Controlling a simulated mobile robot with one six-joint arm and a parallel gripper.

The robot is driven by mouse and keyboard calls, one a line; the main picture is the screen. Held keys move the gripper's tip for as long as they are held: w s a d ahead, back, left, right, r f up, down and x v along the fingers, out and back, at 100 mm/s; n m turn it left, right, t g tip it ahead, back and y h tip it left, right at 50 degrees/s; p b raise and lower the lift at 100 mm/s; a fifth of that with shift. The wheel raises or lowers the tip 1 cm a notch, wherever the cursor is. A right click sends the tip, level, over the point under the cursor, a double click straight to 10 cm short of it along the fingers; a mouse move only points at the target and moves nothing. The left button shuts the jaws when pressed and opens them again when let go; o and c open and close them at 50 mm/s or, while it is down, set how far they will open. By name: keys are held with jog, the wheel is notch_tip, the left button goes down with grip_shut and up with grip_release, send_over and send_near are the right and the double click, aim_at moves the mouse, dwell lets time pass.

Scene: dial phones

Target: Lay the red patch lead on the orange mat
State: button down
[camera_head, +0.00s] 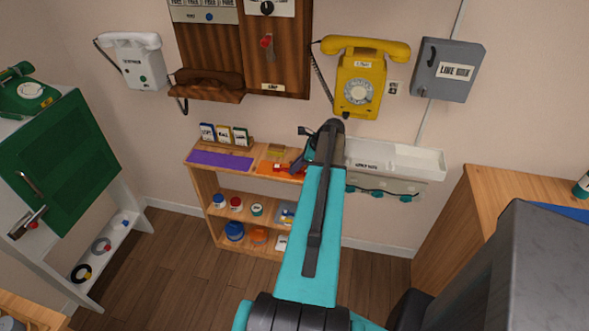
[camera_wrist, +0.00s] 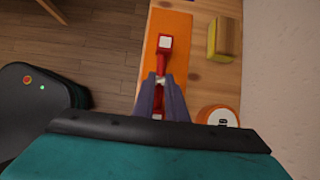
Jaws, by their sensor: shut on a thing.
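The red patch lead (camera_wrist: 165,44) has red ends with white faces and lies lengthwise over the orange mat (camera_wrist: 178,22) in the wrist view. My gripper (camera_wrist: 160,82) is shut on its middle, and the fingers hide part of it. I cannot tell whether the lead touches the mat. In the head view the orange mat (camera_head: 265,168) is on the top of a wooden shelf unit, with the red lead (camera_head: 281,168) over it. My gripper (camera_head: 303,158) is there at the mat's right end, partly hidden by my arm.
A purple mat (camera_head: 219,161) lies left on the shelf top (camera_head: 259,149), with a card rack (camera_head: 226,142) behind. A yellow block (camera_wrist: 224,38) and a round orange-and-white item (camera_wrist: 218,116) sit beside the orange mat. A white wall tray (camera_head: 405,158) is to the right.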

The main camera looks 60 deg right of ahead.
jog(key=c, duration=1.7)
grip_release()
jog(key=shift+s+r, duration=0.1)
jog(key=shift+r, duration=0.05)
jog(key=shift+b+v, duration=0.85)
jog(key=shift+v, duration=2.8)
